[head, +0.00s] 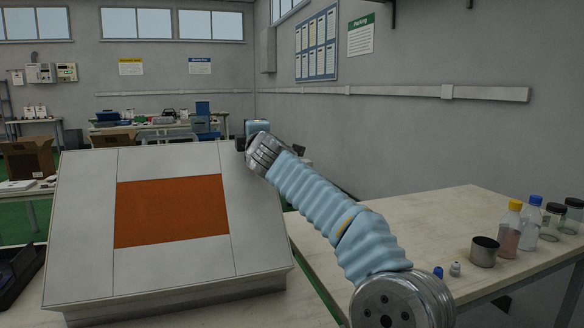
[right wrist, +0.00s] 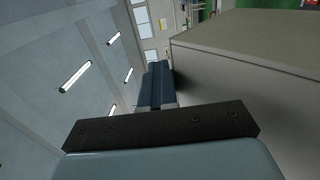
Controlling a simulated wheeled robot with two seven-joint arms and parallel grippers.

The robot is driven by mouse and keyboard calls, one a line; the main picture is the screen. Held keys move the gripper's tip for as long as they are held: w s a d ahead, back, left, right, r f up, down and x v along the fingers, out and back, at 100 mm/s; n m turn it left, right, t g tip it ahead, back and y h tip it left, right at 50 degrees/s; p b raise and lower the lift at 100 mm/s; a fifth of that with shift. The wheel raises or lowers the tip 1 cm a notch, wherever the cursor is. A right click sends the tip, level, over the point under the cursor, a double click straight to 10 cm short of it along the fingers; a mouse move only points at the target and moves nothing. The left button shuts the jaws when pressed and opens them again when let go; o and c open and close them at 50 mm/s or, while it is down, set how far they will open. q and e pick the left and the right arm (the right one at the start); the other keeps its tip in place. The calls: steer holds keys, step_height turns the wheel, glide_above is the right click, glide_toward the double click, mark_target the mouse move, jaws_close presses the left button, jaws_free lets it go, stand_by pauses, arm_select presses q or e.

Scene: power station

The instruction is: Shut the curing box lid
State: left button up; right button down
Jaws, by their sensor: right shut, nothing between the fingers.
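The curing box (head: 165,306) stands on the table at the left of the head view. Its pale grey lid (head: 85,215), with an orange panel (head: 172,212), faces me as a sloping surface. I cannot tell from here whether a gap is left under the lid. My right gripper (head: 252,128) is at the lid's upper right corner, partly hidden behind it. In the right wrist view my right gripper (right wrist: 157,75) is shut and empty, beside a large flat grey-beige surface (right wrist: 245,75). I cannot tell whether they touch. My left gripper is not in view.
A table (head: 400,235) at the right holds a metal cup (head: 484,252), several bottles and jars, and small caps near its front edge. A dark tray (head: 18,275) lies left of the box. The table's middle is clear. Workbenches stand further back.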

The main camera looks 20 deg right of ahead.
steer(key=shift+w+f, duration=0.35)
steer(key=shift+w, duration=0.3)
steer(key=shift+w+f, duration=0.35)
steer(key=shift+w, duration=0.3)
steer(key=shift+w+f, duration=0.35)
steer(key=shift+w, duration=0.3)
steer(key=shift+a, duration=0.1)
